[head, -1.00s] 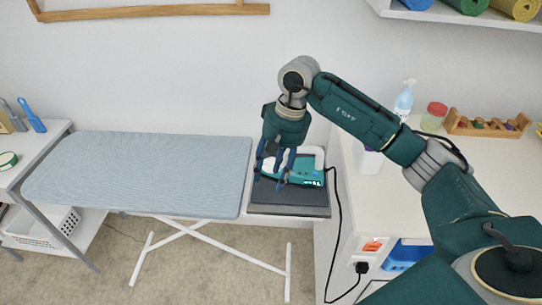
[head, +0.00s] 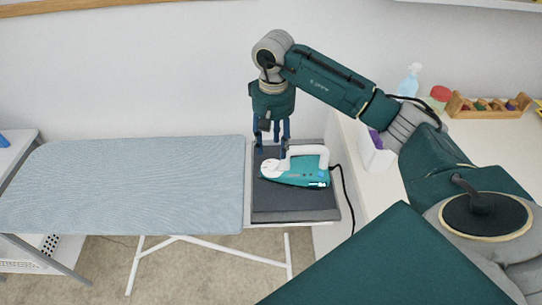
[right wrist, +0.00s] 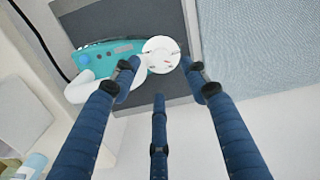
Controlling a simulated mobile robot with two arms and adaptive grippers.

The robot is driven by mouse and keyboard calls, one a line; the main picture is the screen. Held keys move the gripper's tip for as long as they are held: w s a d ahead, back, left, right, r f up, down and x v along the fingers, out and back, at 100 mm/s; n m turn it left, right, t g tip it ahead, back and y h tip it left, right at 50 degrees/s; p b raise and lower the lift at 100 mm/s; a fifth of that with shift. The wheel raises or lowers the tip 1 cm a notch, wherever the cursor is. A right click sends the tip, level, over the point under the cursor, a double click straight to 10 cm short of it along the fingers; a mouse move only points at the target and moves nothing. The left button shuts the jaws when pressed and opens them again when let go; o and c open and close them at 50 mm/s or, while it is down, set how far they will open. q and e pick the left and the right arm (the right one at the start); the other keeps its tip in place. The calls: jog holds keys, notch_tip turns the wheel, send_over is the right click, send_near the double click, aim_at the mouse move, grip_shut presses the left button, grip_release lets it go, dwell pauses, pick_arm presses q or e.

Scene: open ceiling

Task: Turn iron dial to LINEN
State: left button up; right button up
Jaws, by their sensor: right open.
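The teal and white iron (head: 305,176) lies on the dark grey rest pad (head: 290,207) at the right end of the ironing board. Its round white dial (head: 269,168) is at its left end and shows larger in the right wrist view (right wrist: 160,50), with small coloured marks too small to read. My right gripper (head: 271,150) points down just behind the dial, open and empty. In the right wrist view, the fingertips (right wrist: 158,78) spread around the dial's near side; contact cannot be told. My left gripper is out of view.
The blue-grey ironing board (head: 125,185) extends left. The iron's black cord (head: 346,190) runs down on the right. A white counter (head: 480,155) at the right holds a spray bottle (head: 409,83), a red-lidded jar (head: 439,95) and a wooden rack (head: 490,107).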

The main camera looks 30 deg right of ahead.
aim_at(272, 163)
notch_tip(272, 163, down, 5)
jog(key=shift+p, duration=0.6)
notch_tip(272, 163, down, 2)
jog(key=shift+w+f, duration=0.1)
jog(key=shift+f, duration=0.05)
jog(key=shift+c, duration=1.3)
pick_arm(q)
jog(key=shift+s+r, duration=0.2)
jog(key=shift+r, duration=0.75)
pick_arm(e)
grip_shut()
